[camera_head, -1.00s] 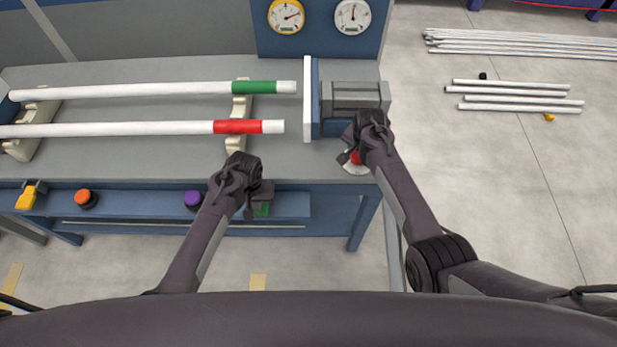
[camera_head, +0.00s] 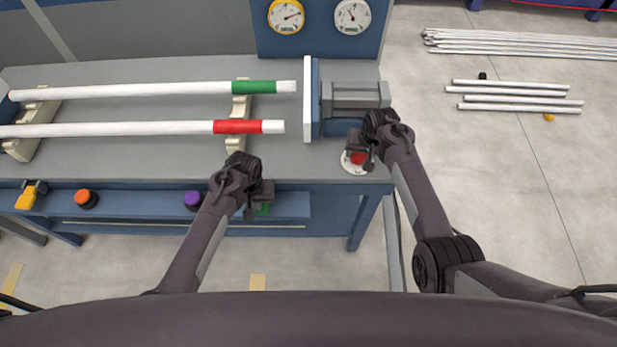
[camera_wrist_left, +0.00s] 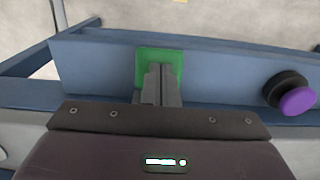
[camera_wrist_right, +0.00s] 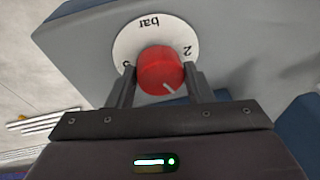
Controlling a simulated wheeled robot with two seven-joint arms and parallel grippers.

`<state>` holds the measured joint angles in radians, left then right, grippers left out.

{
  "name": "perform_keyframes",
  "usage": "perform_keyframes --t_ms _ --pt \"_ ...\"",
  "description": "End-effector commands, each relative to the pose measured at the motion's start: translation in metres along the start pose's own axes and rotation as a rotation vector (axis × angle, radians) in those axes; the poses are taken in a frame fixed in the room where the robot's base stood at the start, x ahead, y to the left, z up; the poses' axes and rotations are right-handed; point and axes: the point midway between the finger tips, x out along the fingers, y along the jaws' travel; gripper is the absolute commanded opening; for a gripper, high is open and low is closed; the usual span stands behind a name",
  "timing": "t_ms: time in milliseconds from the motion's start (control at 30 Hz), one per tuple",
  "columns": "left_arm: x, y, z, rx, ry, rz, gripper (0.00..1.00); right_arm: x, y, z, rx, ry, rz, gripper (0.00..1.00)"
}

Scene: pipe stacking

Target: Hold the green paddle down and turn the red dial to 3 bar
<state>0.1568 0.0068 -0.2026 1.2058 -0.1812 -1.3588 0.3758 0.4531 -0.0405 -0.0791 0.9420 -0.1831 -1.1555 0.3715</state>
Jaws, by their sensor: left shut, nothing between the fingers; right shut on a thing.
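The red dial (camera_head: 358,158) sits on a round white scale plate (camera_wrist_right: 185,35) at the bench's right end. In the right wrist view, "bar" and "2" can be read on the plate; another figure is partly hidden by a finger. My right gripper (camera_wrist_right: 160,80) is shut on the red dial (camera_wrist_right: 158,70), one finger on each side. A white mark on the dial points to the lower right there. The green paddle (camera_wrist_left: 145,55) is at the bench's front ledge. My left gripper (camera_wrist_left: 160,75) is shut and empty, its fingertips over the paddle and seemingly touching it; part of it is hidden.
Two white pipes with green (camera_head: 254,87) and red (camera_head: 237,127) bands lie on cream supports. A grey clamp block (camera_head: 355,97) stands beside the dial. A yellow gauge (camera_head: 286,16) and a white gauge (camera_head: 352,16) are behind. Purple (camera_head: 193,199) and orange (camera_head: 87,198) knobs line the ledge.

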Motion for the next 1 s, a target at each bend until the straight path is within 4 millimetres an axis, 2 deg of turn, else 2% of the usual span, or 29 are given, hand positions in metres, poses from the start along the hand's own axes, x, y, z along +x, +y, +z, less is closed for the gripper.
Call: perform_keyframes --t_ms 200,600,867,900,1000 --pt "-0.004 0.002 -0.003 0.001 0.012 0.005 0.0 0.003 0.004 0.004 -0.037 -0.017 -0.003 0.28" --pt "-0.037 0.001 -0.001 0.0 0.007 0.003 0.0 0.004 0.005 0.004 -0.034 -0.016 -0.002 0.28" --pt "-0.04 0.001 -0.001 0.0 0.004 0.002 0.0 0.004 0.005 0.004 -0.034 -0.016 -0.002 0.28" --pt "-0.04 0.001 -0.001 0.0 0.004 0.002 0.0 0.004 0.005 0.004 -0.034 -0.016 -0.002 0.47" --pt "-0.04 0.0 -0.001 0.0 0.004 0.002 0.0 0.004 0.005 0.004 -0.034 -0.014 -0.002 0.61"
